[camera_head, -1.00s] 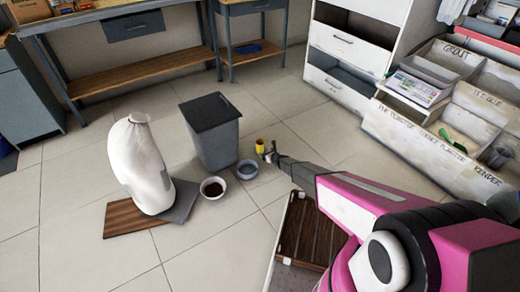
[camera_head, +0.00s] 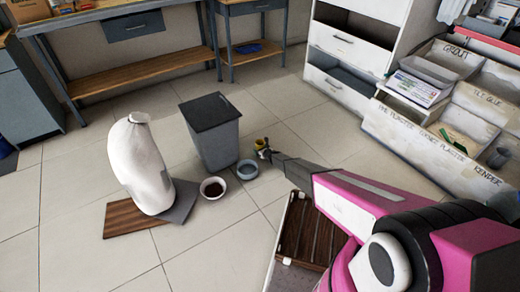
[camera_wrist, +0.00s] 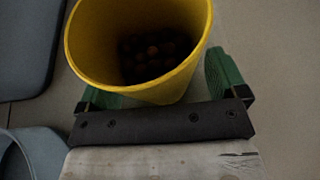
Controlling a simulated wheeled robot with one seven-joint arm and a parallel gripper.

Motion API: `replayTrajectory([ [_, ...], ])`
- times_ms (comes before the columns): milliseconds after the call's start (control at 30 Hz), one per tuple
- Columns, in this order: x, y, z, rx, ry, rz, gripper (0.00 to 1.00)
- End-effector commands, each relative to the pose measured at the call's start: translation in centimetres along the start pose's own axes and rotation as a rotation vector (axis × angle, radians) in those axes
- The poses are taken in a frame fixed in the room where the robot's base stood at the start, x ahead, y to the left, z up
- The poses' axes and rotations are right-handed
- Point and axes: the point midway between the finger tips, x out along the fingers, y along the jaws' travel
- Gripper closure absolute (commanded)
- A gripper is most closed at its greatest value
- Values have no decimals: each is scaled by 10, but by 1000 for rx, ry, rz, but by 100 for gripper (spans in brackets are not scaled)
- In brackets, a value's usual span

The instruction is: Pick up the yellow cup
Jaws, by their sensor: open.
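The yellow cup (camera_head: 260,143) stands on the tiled floor, to the right of the grey bin. In the wrist view the cup (camera_wrist: 110,55) is large and close, with dark round things inside it. My gripper (camera_head: 265,153) is at the cup, partly covering it in the head view. In the wrist view its green fingers (camera_wrist: 160,90) lie open on either side of the cup's lower part. The right finger shows a small gap from the cup; the left finger is mostly hidden behind the cup, so I cannot tell whether it touches.
A blue-grey bowl (camera_head: 247,169) stands close to the left of the cup, and also shows in the wrist view (camera_wrist: 40,152). A white bowl with dark contents (camera_head: 213,188) is farther left. The grey bin (camera_head: 216,145) stands behind them. A wooden crate (camera_head: 298,235) lies below my arm.

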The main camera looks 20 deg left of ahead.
Motion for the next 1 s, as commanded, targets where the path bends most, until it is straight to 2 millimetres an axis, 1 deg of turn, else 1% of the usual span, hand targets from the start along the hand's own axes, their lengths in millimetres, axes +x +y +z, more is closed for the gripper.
replayTrajectory([
  [33,0,0,0,0,0,0,15],
  [67,0,0,0,0,0,0,25],
  [100,0,0,0,0,0,0,38],
  [167,0,0,0,0,0,0,58],
  [200,0,0,0,0,0,0,64],
  [467,-1,0,1,-1,-1,1,64],
  [567,-3,0,6,-1,-1,1,64],
  [667,-9,1,19,-1,-2,1,64],
  [800,-20,1,44,-2,-2,1,64],
  [1000,-33,1,76,-2,-2,0,64],
])
